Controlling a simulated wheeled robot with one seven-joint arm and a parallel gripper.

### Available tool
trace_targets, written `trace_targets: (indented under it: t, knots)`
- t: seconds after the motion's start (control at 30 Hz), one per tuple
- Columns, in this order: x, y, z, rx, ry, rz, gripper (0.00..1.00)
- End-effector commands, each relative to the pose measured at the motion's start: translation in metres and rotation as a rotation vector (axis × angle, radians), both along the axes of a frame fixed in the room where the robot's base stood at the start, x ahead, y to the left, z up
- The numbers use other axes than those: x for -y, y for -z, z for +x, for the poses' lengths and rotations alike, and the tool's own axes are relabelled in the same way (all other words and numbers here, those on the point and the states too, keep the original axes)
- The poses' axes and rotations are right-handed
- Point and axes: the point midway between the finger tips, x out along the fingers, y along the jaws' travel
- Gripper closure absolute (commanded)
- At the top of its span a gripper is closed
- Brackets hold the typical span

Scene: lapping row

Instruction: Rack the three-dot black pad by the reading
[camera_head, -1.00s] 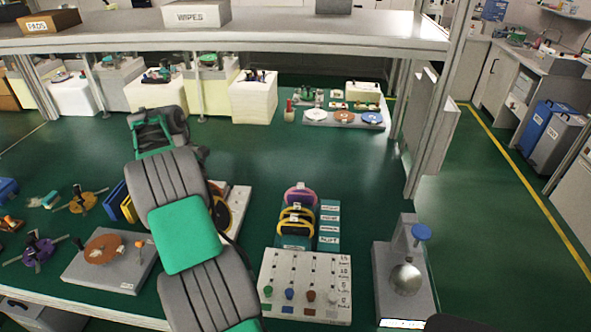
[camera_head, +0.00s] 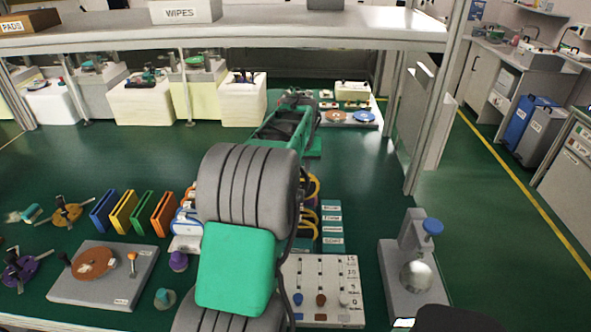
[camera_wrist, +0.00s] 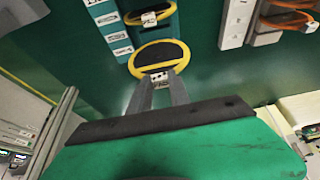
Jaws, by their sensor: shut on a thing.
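In the wrist view my gripper (camera_wrist: 158,92) is shut on the white tag (camera_wrist: 158,77) of a black pad with a yellow rim (camera_wrist: 158,58). The tag carries dark marks too small to count. Another yellow-rimmed black pad (camera_wrist: 150,14) stands in the teal rack (camera_wrist: 152,36) beyond it. I cannot tell whether the held pad is clear of the rack. In the head view my arm hides much of the rack, and yellow rims (camera_head: 313,187) show at its right edge. A column of label plates (camera_head: 332,222) lies beside the rack.
A white board with coloured knobs (camera_head: 325,285) stands in front of the rack. A grey gauge stand with a blue knob (camera_head: 416,275) is to its right. Coloured upright plates (camera_head: 143,212) and a grey lapping plate (camera_head: 110,285) are at left. A shelf (camera_head: 250,35) spans the back.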

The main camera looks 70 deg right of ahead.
Motion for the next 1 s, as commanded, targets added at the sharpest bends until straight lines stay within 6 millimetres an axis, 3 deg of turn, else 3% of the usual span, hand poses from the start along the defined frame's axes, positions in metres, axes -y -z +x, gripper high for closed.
trace_targets:
  t: [0.47,1.0]
  knots:
    - [-0.001,-0.007,-0.001,0.001,0.005,0.002,1.00]
    - [0.000,0.052,-0.002,0.000,0.006,0.003,1.00]
